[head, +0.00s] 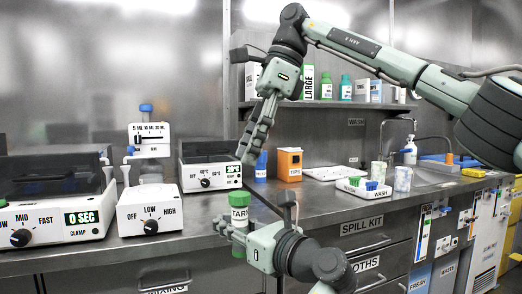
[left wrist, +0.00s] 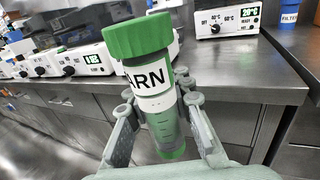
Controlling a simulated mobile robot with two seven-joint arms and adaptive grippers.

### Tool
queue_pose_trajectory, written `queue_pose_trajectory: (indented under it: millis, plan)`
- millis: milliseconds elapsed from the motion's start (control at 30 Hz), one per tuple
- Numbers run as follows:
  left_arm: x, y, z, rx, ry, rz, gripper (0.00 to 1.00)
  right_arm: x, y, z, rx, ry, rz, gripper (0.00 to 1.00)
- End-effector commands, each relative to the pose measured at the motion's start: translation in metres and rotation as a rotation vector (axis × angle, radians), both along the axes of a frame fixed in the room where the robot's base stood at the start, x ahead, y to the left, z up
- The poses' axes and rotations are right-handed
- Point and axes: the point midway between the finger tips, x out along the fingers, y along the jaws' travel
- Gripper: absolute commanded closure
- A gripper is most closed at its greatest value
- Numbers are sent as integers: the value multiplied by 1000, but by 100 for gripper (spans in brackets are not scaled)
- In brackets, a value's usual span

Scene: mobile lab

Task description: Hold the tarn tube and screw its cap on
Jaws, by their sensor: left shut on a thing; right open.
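The tarn tube (head: 239,214) is a clear tube with a white "TARN" label and a green bottom end. It stands upright in front of the bench edge; it also shows in the left wrist view (left wrist: 152,93). Its green cap (head: 239,198) sits on the tube's top, also in the left wrist view (left wrist: 138,36); I cannot tell how tightly. My left gripper (head: 238,236) is shut on the tube below the cap, around its label and lower body. My right gripper (head: 251,158) is open and empty, pointing down above and slightly right of the cap, apart from it.
The space around the tube is free.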

Motion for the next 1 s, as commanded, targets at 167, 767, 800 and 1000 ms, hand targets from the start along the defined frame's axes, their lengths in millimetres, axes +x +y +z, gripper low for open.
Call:
queue_pose_trajectory:
  millis: [167,767,800,1000]
  plan:
    - [0,0,3,0,0,0,100,0,-3,-5,1,0,31,43]
    - [0,0,2,0,0,0,54,0,-4,-6,0,0,37,43]
    - [0,0,2,0,0,0,54,0,-4,-6,0,0,37,43]
    - [0,0,2,0,0,0,54,0,-4,-6,0,0,37,43]
